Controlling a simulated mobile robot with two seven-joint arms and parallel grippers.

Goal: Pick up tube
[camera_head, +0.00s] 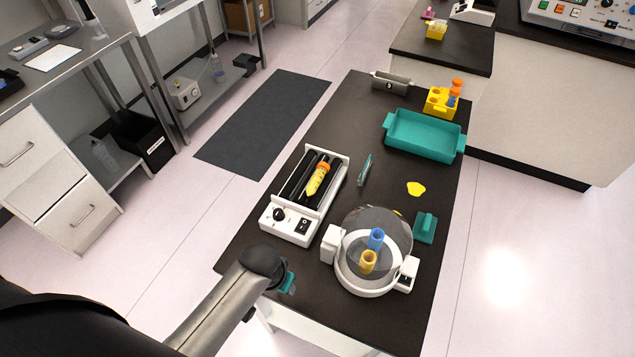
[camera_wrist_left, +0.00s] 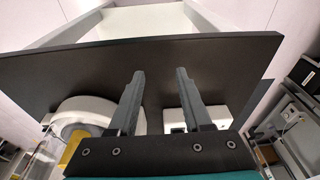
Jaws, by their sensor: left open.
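A tube with yellow contents and an orange cap (camera_head: 318,178) lies on the black rollers of a white tube roller (camera_head: 289,225). A blue tube (camera_head: 376,238) and a yellow tube (camera_head: 368,262) stand in the round white centrifuge (camera_head: 340,272) with a clear lid. An orange-capped blue tube (camera_head: 454,93) stands in a yellow rack (camera_head: 436,107) at the far end. My left gripper (camera_head: 288,284) is at the table's near left edge, mostly hidden by my arm. In the left wrist view its fingers (camera_wrist_left: 160,74) are apart with nothing between them. My right gripper is out of view.
The black table (camera_head: 390,185) also holds a teal tray (camera_head: 424,134), a teal block (camera_head: 425,228), a thin upright teal piece (camera_head: 364,169) and a yellow spill (camera_head: 416,188). A grey holder (camera_head: 390,83) stands at the far end. Table to the left of the roller is bare.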

